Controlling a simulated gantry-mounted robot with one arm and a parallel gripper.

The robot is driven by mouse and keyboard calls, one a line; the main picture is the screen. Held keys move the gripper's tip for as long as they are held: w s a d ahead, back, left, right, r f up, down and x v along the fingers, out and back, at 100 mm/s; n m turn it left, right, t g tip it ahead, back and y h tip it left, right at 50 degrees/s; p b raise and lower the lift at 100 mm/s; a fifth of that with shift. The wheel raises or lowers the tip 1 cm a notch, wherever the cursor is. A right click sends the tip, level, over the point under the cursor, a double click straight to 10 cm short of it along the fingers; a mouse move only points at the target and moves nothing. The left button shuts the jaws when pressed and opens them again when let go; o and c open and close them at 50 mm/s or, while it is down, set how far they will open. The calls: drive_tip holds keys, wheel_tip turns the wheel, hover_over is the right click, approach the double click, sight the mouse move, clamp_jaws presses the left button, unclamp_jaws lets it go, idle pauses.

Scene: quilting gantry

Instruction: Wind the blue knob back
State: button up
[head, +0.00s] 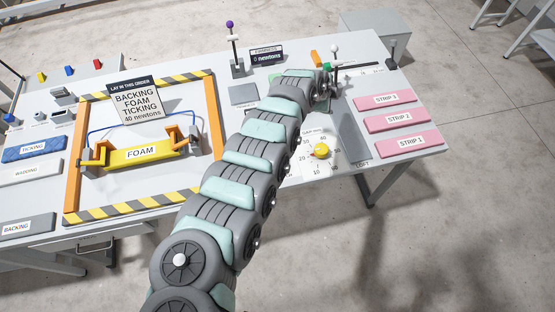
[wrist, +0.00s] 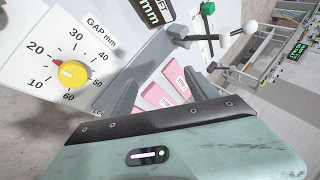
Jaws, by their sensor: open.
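A small blue knob (head: 9,118) stands at the far left of the bench in the head view, close to the picture's edge. Its markings are too small to read. It does not show in the wrist view. My arm reaches across the bench to the far right side, well away from the blue knob. My gripper (wrist: 163,72) is open, with nothing between its fingers. Pink strips lie beyond the fingers in the wrist view. In the head view the gripper is mostly hidden at the arm's end.
A yellow GAP mm dial (head: 321,150) sits right of my arm; its red pointer is near 20 in the wrist view. A lever with a white ball (wrist: 250,28) stands near the gripper. A purple-topped lever (head: 230,25) and an orange-sided frame (head: 216,120) are further left.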

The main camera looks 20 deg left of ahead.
drive_tip(key=s+a+f+m+g+y+b, duration=0.15)
drive_tip(key=s+a+g, duration=0.3)
drive_tip(key=s, duration=0.45)
drive_tip(key=s+a+f+m+g+y+b, duration=0.1)
drive_tip(key=s+a+f+m+g, duration=0.2)
drive_tip(key=s+a, duration=0.5)
drive_tip(key=shift+h, duration=0.25)
drive_tip(key=f, duration=0.2)
drive_tip(key=s+d+f, duration=0.1)
drive_tip(key=f, duration=0.2)
drive_tip(key=s+d+f, duration=0.1)
drive_tip(key=f, duration=0.2)
drive_tip(key=shift+d+f, duration=0.1)
drive_tip(key=shift+d, duration=0.05)
drive_tip(key=shift+f, duration=1.05)
drive_tip(key=shift+w, duration=0.1)
drive_tip(key=shift+c, duration=0.5)
drive_tip(key=c, duration=1.3)
drive_tip(key=shift+o, duration=0.2)
drive_tip(key=shift+n, duration=0.25)
